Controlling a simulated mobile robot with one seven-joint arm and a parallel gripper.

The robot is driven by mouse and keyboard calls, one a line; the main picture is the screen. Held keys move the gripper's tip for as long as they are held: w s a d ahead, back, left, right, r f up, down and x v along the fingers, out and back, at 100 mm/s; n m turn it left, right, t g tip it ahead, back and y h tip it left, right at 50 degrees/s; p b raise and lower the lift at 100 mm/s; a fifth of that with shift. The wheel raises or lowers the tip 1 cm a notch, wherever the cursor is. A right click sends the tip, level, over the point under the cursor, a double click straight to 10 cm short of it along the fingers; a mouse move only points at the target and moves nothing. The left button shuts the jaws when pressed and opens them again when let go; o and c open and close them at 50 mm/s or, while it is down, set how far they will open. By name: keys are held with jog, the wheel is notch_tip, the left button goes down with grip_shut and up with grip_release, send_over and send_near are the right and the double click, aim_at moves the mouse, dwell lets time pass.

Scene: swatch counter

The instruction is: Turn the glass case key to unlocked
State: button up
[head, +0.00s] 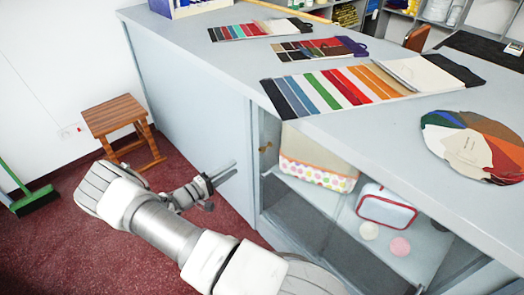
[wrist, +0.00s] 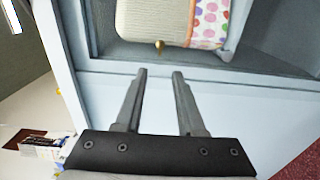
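The glass case (head: 342,208) is built into the front of the grey counter. Its small brass key (head: 265,148) sits at the upper left of the case front. The key also shows in the wrist view (wrist: 159,46), just beyond the fingertips and roughly centred between them. My gripper (head: 230,171) is in front of the case, to the left of the key and a little lower in the head view. In the wrist view its two fingers (wrist: 160,75) are apart with nothing between them. The key's exact turn angle is too small to tell.
Inside the case are a dotted fabric box (head: 318,160), a red-trimmed clear pouch (head: 386,208) and two round items. Swatch cards (head: 345,88) and a fan of samples (head: 470,145) lie on the countertop. A wooden stool (head: 115,116) stands left on red carpet; floor between is clear.

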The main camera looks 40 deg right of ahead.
aim_at(262, 149)
jog(key=d, duration=0.9)
jog(key=w+d+b, duration=0.1)
jog(key=d, duration=0.4)
jog(key=shift+d, duration=0.35)
grip_shut()
